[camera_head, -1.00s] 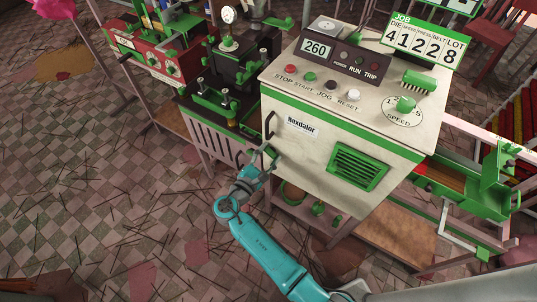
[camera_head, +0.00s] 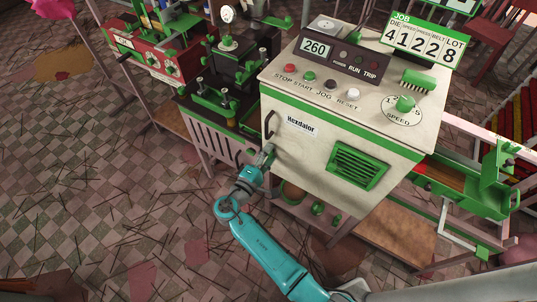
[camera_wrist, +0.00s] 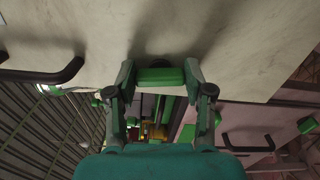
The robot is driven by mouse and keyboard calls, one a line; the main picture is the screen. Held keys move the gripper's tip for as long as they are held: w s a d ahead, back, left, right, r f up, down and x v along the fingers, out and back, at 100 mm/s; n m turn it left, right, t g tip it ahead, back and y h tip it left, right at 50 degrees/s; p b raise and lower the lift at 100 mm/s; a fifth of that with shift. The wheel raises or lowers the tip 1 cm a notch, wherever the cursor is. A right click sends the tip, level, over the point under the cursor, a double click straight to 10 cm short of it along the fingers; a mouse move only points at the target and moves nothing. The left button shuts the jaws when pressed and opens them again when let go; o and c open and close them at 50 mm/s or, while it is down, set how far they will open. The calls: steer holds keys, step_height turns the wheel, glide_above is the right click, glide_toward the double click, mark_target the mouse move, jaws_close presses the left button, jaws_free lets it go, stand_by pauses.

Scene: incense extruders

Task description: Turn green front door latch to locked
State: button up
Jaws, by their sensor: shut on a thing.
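The green front door latch (camera_wrist: 160,77) shows in the wrist view as a short green bar on the pale front of the machine. The fingers of my gripper (camera_wrist: 160,86) stand on either side of it and are shut on its two ends. In the head view my gripper (camera_head: 267,154) is against the lower left part of the white machine's front door (camera_head: 305,150), below the Hexdalor label. The latch is mostly hidden by the gripper there, and I cannot read a locked or unlocked mark.
A dark door handle (camera_head: 269,124) sits above the gripper; a dark handle also shows in the wrist view (camera_wrist: 62,74). A green vent (camera_head: 358,166) is to the right. A slatted dark unit (camera_head: 212,140) stands close on the left. The tiled floor at left is open.

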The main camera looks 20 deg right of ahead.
steer(key=m, duration=0.5)
steer(key=shift+f+m, duration=0.15)
steer(key=shift+m, duration=0.25)
stand_by(0.4)
steer(key=o, duration=1.2)
steer(key=shift+c, duration=0.2)
steer(key=v, duration=1.2)
